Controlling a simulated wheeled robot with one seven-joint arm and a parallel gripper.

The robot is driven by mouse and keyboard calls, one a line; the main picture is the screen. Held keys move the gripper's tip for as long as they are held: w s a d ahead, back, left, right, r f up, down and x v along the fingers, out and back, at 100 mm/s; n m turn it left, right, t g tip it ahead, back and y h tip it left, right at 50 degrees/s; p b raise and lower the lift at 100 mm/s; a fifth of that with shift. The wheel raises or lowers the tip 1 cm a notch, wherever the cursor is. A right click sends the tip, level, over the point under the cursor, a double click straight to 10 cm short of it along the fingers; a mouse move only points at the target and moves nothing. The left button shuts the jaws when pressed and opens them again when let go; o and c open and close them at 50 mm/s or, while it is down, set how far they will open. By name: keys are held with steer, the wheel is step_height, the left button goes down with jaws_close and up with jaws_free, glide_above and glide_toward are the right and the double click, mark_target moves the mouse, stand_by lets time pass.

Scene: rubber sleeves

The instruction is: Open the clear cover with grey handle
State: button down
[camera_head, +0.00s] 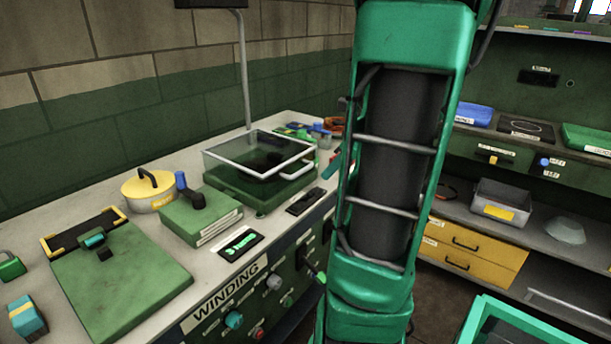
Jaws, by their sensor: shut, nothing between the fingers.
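The clear cover (240,150) is a see-through box lid with a pale grey frame, on a green base (250,188) on the bench, left of my arm. Its grey handle (296,172) is at the front right edge. The cover looks down on its base. A dark shape shows through it, too dim to make out. My green arm link with its black sleeve fills the middle of the view, right of the cover. I cannot make out my gripper or its fingers.
A yellow pot (150,190), a green box with a blue-topped lever (205,217) and a green lidded case (115,285) stand on the bench (160,320) left of the cover. Knobs line the bench front. Shelves with a grey bin (500,203) stand at right.

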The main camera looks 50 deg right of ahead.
steer(key=shift+m, duration=0.6)
steer(key=w+f, duration=0.1)
steer(key=w, duration=0.1)
steer(key=w+f, duration=0.2)
steer(key=w, duration=0.1)
steer(key=w+f, duration=0.2)
steer(key=shift+w+d+f, duration=0.15)
steer(key=shift+w, duration=0.15)
steer(key=shift+w+r, duration=0.3)
steer(key=shift+r, duration=0.1)
